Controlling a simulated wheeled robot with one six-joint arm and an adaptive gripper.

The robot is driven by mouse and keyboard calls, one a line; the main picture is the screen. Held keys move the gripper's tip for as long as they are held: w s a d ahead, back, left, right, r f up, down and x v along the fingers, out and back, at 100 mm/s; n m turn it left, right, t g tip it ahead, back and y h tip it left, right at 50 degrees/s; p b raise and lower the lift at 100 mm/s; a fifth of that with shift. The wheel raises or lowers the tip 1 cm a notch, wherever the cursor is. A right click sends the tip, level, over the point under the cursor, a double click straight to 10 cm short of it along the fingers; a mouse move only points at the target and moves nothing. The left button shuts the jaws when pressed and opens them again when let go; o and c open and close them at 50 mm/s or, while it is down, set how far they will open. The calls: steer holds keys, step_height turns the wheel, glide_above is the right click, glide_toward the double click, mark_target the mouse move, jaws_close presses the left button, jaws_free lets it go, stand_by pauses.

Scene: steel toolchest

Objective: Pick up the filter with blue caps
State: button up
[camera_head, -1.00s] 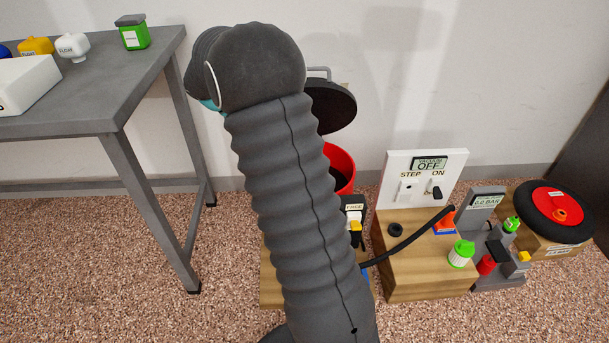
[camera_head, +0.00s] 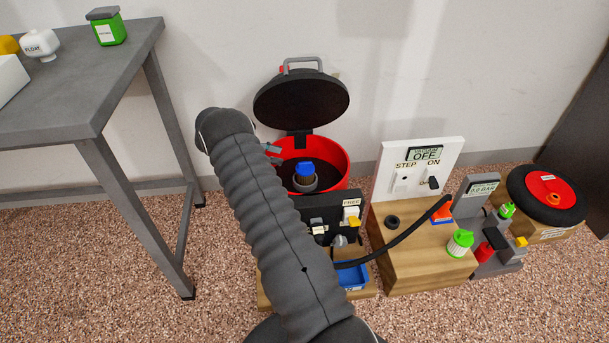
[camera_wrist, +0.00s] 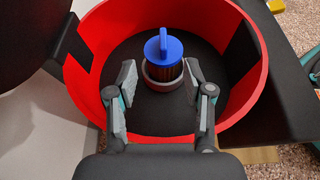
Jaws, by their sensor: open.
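The filter with a blue cap (camera_wrist: 164,55) stands upright in the middle of the red bucket (camera_wrist: 257,82), seated in a grey ring (camera_wrist: 163,84). Its body looks brown and ribbed in the wrist view; any lower cap is hidden. In the head view the blue cap (camera_head: 305,169) shows inside the bucket, right of my arm. My gripper (camera_wrist: 164,88) is open, its two fingers over the bucket on either side of the filter and nearer the camera. Nothing is between the fingertips that I can see them touch. In the head view my arm hides most of the gripper.
The bucket's black lid (camera_head: 301,98) stands open behind it. A black panel (camera_head: 333,213) and blue tray (camera_head: 352,277) are in front. A wooden block (camera_head: 420,255) with a white switch panel (camera_head: 390,160) and black hose stands to the right. A grey table (camera_head: 75,95) is at left.

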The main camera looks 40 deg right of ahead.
mark_target(308, 162)
steer(key=shift+s+a+p+x, duration=0.1)
steer(key=shift+p+x, duration=0.15)
steer(key=shift+x, duration=2.85)
steer(key=shift+s+a+p+x, duration=0.1)
steer(key=shift+s+p+x, duration=0.1)
steer(key=shift+x, duration=2.9)
steer(key=shift+w+f, duration=0.1)
steer(key=shift+f, duration=0.05)
jaws_close()
